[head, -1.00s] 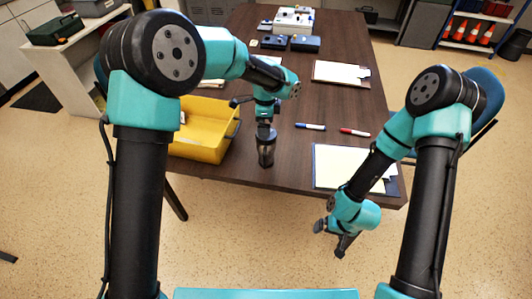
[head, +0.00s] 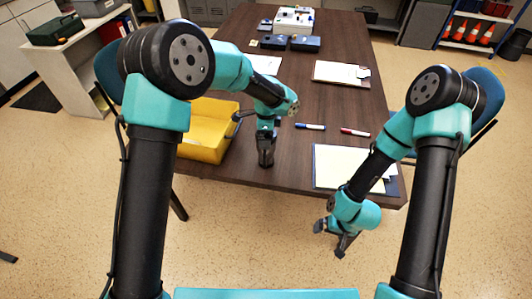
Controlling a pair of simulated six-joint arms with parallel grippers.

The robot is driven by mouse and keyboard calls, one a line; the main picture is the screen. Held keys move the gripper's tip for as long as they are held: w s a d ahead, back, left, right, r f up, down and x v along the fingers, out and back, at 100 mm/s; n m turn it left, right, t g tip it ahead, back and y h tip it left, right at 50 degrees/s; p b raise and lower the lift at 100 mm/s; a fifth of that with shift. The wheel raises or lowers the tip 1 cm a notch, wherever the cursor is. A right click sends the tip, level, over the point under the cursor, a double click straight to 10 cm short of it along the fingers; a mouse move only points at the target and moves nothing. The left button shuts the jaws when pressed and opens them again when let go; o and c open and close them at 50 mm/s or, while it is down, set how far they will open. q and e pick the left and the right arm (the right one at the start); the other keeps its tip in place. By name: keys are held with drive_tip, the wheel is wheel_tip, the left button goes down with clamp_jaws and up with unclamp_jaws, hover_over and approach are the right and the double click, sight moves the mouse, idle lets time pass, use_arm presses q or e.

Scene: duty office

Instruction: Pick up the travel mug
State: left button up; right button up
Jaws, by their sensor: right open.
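The dark travel mug (head: 266,160) stands upright near the front edge of the brown table (head: 225,172), right of the yellow bin. My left gripper (head: 266,146) points down at the top of the mug, and its fingers overlap the mug's upper part in the picture. Its fingers are dark against the dark mug, so I cannot tell whether they touch it or are closed on it. My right gripper (head: 333,238) is open and empty, in front of the table's front edge.
A yellow bin (head: 205,148) stands close left of the mug. A blue marker (head: 310,127), a red marker (head: 355,132) and a clipboard with yellow paper (head: 340,165) lie to the right. Another clipboard (head: 341,73) and dark boxes (head: 305,43) are farther back.

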use_arm(q)
drive_tip(key=c, duration=1.3)
drive_tip(key=shift+r, duration=0.1)
drive_tip(key=shift+r, duration=1.2)
drive_tip(key=s, duration=0.5)
drive_tip(key=s+r, duration=0.1)
drive_tip(key=s, duration=0.4)
drive_tip(key=s+r, duration=0.1)
drive_tip(key=s, duration=0.5)
drive_tip(key=shift+r, duration=0.25)
